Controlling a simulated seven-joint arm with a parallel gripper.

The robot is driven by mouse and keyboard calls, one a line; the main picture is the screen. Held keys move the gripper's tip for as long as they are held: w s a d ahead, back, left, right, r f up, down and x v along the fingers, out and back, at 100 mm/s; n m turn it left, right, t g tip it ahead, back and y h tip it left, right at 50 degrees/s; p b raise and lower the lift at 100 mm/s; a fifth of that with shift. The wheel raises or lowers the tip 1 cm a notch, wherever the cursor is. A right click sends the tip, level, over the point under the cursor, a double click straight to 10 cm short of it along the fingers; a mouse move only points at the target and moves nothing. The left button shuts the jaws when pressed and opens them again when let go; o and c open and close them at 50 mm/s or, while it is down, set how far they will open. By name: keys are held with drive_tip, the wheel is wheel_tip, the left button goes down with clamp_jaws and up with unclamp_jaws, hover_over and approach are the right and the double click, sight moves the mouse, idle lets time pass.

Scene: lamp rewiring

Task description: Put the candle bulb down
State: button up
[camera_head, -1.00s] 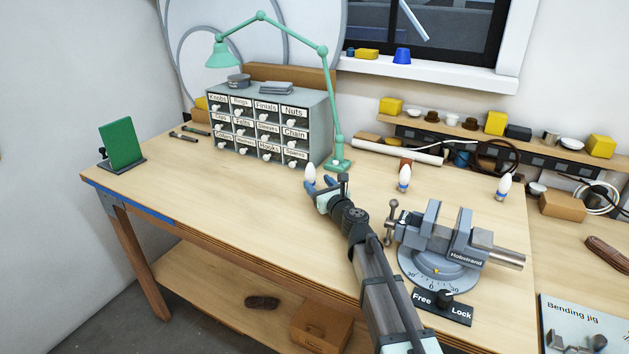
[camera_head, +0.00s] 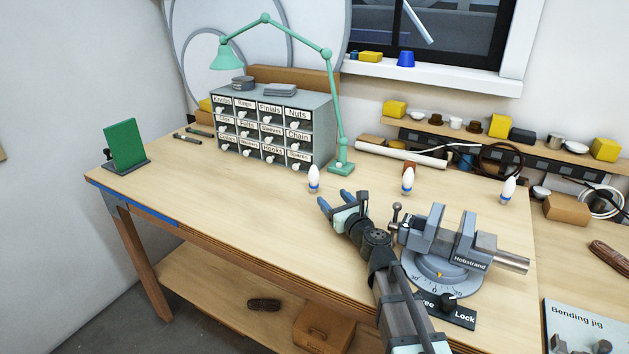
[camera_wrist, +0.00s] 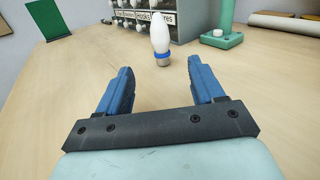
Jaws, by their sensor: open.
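A white candle bulb (camera_head: 314,180) with a blue band stands upright on the bench, in front of the right end of the drawer cabinet. Two similar bulbs stand upright farther right, one behind the vise (camera_head: 408,182) and one near the back shelf (camera_head: 508,191).
A grey vise (camera_head: 440,245) stands right of my arm. The labelled drawer cabinet (camera_head: 272,135) and the green lamp's base (camera_head: 341,168) are behind the bulb. A green panel (camera_head: 124,144) stands at the far left. The bench left of my gripper is clear.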

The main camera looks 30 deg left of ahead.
wheel_tip(320, 180, up, 5)
drive_tip(key=m, duration=0.2)
approach(312, 174)
drive_tip(key=shift+w+d+f, duration=0.2)
drive_tip(key=shift+d+f, duration=0.4)
drive_tip(key=shift+d, duration=0.15)
drive_tip(key=shift+w+a+f, duration=0.1)
drive_tip(key=shift+f, duration=0.1)
drive_tip(key=x, duration=1.3)
drive_tip(key=shift+w+a+f, duration=0.1)
drive_tip(key=shift+a, duration=0.15)
drive_tip(key=shift+c, duration=0.4)
drive_tip(key=c, duration=1.1)
